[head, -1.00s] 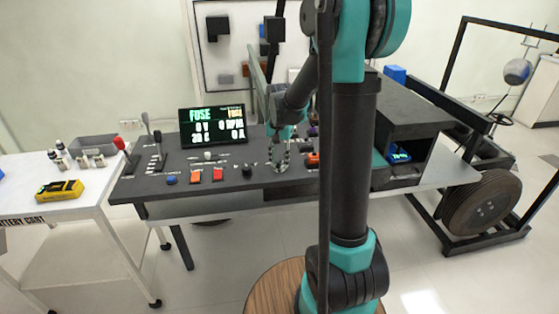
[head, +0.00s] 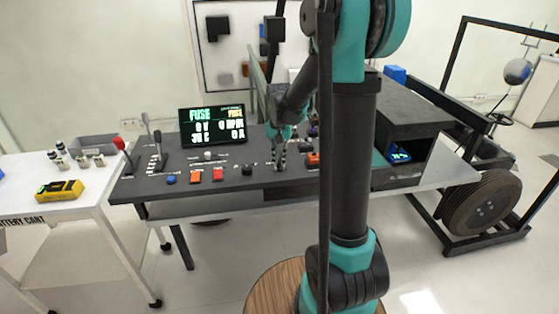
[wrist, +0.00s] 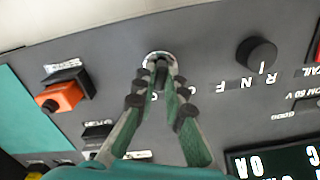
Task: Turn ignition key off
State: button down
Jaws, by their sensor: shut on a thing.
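The ignition key (wrist: 161,72) stands in a round silver switch on the dark console, at the top middle of the wrist view. My gripper (wrist: 161,84) points at it, with its two green-and-black fingers closed in on the key from both sides. The fingertips cover much of the key, so its exact angle is hard to tell. In the head view my gripper (head: 279,166) reaches down to the console (head: 222,188) right of the black knob, and the key is hidden there.
A black selector knob (wrist: 257,54) marked R, N, F sits right of the key. An orange switch (wrist: 62,97) is at the left. The lit display (head: 212,126) stands behind the controls. A white cart (head: 60,210) with a yellow meter (head: 60,190) is at the left.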

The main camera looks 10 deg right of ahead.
aim_at(279, 161)
jog(key=n, duration=1)
jog(key=shift+n, duration=0.4)
dwell(0.4)
jog(key=c, duration=1.6)
grip_release()
notch_tip(279, 161, up, 12)
jog(key=s+d+f+m+t, duration=0.1)
jog(key=s+f+m, duration=0.1)
jog(key=s+f, duration=0.3)
jog(key=s+d+f+m+t, duration=0.1)
jog(key=s+f+m, duration=0.1)
jog(key=s+f, duration=0.3)
jog(key=s+d+f+m+t, duration=0.2)
jog(key=s+f, duration=0.3)
jog(key=s, duration=0.7)
jog(key=shift+f, duration=0.3)
